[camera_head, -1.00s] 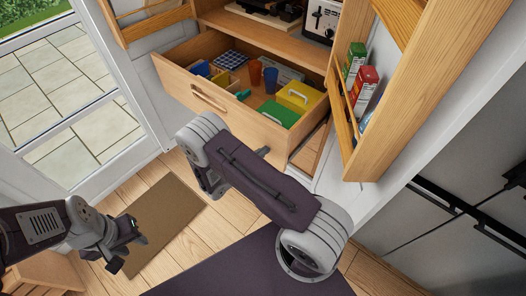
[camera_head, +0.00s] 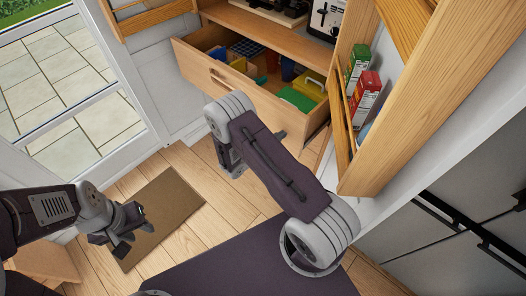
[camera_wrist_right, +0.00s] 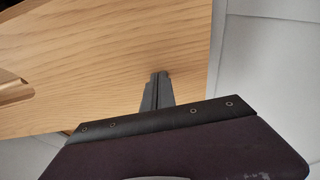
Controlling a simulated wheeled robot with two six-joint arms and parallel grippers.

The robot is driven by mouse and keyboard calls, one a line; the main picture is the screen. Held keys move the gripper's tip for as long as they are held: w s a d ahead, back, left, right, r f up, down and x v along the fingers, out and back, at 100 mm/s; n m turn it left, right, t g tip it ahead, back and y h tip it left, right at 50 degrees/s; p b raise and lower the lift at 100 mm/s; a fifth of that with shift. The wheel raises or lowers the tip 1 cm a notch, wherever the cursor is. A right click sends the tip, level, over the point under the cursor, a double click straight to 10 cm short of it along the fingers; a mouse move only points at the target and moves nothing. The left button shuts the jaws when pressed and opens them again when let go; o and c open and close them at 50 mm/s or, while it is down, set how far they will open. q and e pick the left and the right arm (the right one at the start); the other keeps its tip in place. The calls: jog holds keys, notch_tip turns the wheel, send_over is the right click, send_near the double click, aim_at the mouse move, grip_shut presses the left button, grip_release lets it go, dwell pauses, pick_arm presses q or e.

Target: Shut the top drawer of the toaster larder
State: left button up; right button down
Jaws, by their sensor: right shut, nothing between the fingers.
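The toaster larder's top drawer (camera_head: 190,61) is partly open, its wooden front standing out from the cabinet. Its handle (camera_head: 222,84) faces me and also shows at the left edge of the right wrist view (camera_wrist_right: 14,92). My right gripper (camera_wrist_right: 160,84) is shut and empty, its fingertips at the drawer's wooden front, right of the handle; whether they touch I cannot tell. In the head view my right arm hides most of that gripper. My left gripper (camera_head: 132,226) is open and empty over the brown mat, well away from the drawer.
The drawer holds a yellow box (camera_head: 312,84), a green item (camera_head: 297,98) and blue things. A toaster (camera_head: 325,17) stands on the shelf above. An open larder door (camera_head: 420,85) with a rack of cartons (camera_head: 366,95) is at right. A brown mat (camera_head: 165,215) lies on the floor.

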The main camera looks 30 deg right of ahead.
aim_at(315, 105)
jog(key=w+d+b, duration=0.2)
jog(key=d, duration=0.5)
jog(key=w+d+b, duration=0.2)
jog(key=w+d, duration=0.1)
jog(key=d, duration=0.4)
jog(key=w+d+b, duration=0.2)
jog(key=d, duration=0.5)
jog(key=shift+w+d+b, duration=0.15)
jog(key=shift+w+b, duration=0.15)
jog(key=shift+w, duration=0.05)
jog(key=shift+w+d, duration=0.15)
jog(key=shift+d, duration=0.2)
jog(key=shift+r, duration=0.3)
